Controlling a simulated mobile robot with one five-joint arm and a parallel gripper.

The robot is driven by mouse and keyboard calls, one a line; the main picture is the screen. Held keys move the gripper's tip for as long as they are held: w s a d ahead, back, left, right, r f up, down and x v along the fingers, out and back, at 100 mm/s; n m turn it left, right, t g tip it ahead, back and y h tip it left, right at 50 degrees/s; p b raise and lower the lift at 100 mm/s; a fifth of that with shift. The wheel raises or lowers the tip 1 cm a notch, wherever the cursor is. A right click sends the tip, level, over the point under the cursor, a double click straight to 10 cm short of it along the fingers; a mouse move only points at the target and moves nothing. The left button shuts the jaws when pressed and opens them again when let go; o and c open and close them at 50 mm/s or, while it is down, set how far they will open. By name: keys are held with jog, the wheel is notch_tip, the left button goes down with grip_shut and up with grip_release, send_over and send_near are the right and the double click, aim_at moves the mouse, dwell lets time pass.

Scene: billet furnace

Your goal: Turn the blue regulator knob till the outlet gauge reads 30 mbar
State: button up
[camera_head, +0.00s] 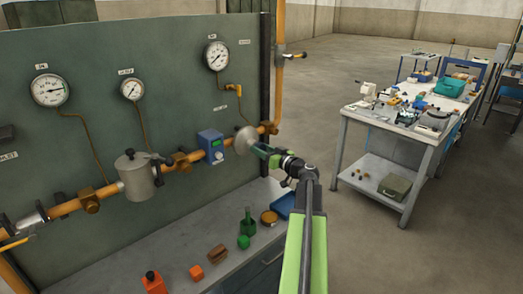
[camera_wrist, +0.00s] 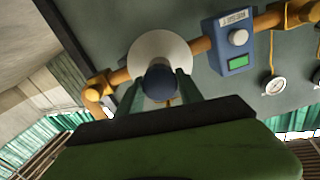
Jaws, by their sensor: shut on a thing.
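The blue regulator knob (camera_wrist: 160,80) sits in front of a pale round regulator disc (camera_wrist: 150,55) on the orange pipe. My gripper (camera_wrist: 159,88) is shut on the knob, with one finger on each side. In the head view my gripper (camera_head: 266,152) reaches the disc (camera_head: 246,140) from the right and hides the knob. Three white dial gauges hang on the green panel: a left one (camera_head: 50,90), a middle one (camera_head: 132,89) and a right one (camera_head: 216,56) above the regulator. Their labels and scales are too small to read, so I cannot tell the outlet reading.
A blue box with a green display (camera_head: 211,145) sits on the pipe just left of the regulator. A grey canister (camera_head: 138,176) is farther left. A green bottle (camera_head: 248,222) and several small things stand on the bench below. A cluttered worktable (camera_head: 386,122) stands right.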

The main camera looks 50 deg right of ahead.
jog(key=m, duration=0.5)
jog(key=shift+m, duration=2.4)
jog(key=o, duration=1.4)
jog(key=s+a, duration=0.1)
jog(key=s, duration=1.6)
jog(key=shift+s, duration=0.25)
jog(key=shift+a, duration=0.1)
